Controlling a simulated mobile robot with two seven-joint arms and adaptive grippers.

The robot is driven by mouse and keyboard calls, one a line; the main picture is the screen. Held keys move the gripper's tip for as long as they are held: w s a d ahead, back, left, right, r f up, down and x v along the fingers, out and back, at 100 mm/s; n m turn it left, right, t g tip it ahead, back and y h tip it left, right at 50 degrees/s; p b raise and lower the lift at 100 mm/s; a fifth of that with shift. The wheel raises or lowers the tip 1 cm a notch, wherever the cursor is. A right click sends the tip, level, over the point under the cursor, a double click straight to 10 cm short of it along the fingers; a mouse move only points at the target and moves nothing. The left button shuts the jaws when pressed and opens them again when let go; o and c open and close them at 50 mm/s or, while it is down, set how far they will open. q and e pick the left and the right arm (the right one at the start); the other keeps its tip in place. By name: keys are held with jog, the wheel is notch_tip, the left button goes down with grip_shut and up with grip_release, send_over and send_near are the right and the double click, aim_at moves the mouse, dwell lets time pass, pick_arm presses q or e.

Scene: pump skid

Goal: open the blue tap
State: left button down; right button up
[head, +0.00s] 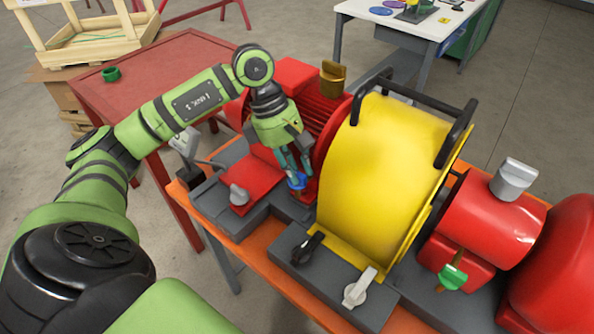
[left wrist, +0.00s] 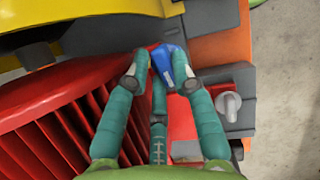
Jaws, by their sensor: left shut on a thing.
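The blue tap (head: 297,181) sits low on the skid, beside the red finned motor and left of the yellow guard. It also shows in the left wrist view (left wrist: 162,62), where its blue handle lies between the fingertips. My left gripper (head: 293,172) reaches down from above and is shut on the blue tap. The gripper fingers cover part of the handle, so its exact angle is hard to tell. My right gripper is not in view.
The yellow guard (head: 385,175) stands close right of the gripper, the red finned motor (head: 318,115) behind it. Other handles are grey (head: 238,195), black (head: 307,247), white (head: 359,288) and green (head: 452,274). A red table (head: 150,75) stands at the back left.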

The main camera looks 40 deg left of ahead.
pick_arm(q)
jog(key=shift+f+n+t+b, duration=0.15)
jog(key=shift+n+t+b, duration=0.25)
jog(key=shift+n+b, duration=0.4)
jog(key=shift+n, duration=0.5)
jog(key=shift+r, duration=0.2)
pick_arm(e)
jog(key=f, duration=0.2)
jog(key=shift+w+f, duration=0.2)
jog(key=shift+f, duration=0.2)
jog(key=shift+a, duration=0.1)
pick_arm(q)
jog(key=c, duration=1.3)
grip_release()
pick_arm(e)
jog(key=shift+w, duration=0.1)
pick_arm(q)
jog(key=shift+r, duration=0.1)
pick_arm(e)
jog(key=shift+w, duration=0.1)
pick_arm(q)
jog(key=shift+a+r, duration=0.2)
jog(key=shift+r, duration=0.1)
jog(key=v, duration=1.1)
jog(key=shift+s+d+r, duration=0.15)
jog(key=shift+s, duration=0.1)
